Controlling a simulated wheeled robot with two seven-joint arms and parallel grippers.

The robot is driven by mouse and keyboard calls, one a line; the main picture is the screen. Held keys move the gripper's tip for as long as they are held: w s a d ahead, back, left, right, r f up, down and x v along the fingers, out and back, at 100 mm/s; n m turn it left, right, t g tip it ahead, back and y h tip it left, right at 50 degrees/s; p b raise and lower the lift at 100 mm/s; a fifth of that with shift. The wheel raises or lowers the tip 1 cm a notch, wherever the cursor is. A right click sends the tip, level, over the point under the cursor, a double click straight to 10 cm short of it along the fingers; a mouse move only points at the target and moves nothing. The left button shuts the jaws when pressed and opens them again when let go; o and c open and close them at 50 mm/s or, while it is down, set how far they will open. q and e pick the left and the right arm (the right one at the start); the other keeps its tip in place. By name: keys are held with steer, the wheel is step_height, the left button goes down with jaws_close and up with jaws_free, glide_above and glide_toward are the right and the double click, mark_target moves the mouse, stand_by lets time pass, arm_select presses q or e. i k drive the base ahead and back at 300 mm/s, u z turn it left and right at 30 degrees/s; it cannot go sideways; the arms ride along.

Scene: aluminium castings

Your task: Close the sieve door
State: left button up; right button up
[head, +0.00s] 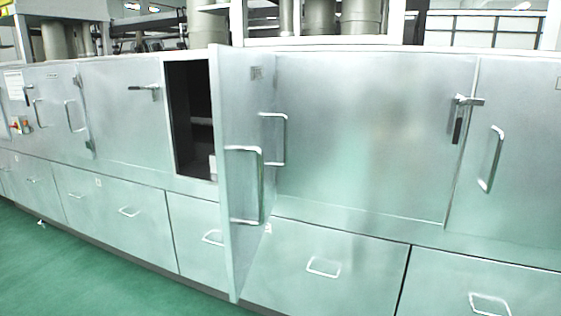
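The sieve door (234,110) is a silvery metal panel standing open in the middle of the head view. It swings out toward me, hinged at the right side of a dark opening (190,120). A bar handle (246,186) shows on the door's face, near its lower half. Part of the opening's inside shows as dark, with a small pale item at its lower right that I cannot make out. Neither of my grippers is in view.
A long metal cabinet row runs across the view, with shut doors such as the large right panel (365,130) and lower drawers (320,268). A latch (460,115) hangs at right. Green floor (70,270) is clear at lower left.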

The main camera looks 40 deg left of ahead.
mark_target(243, 82)
steer(key=u, duration=0.8)
steer(key=i, duration=0.85)
steer(key=u, duration=3.95)
steer(key=k, duration=1.5)
steer(key=z, duration=1.2)
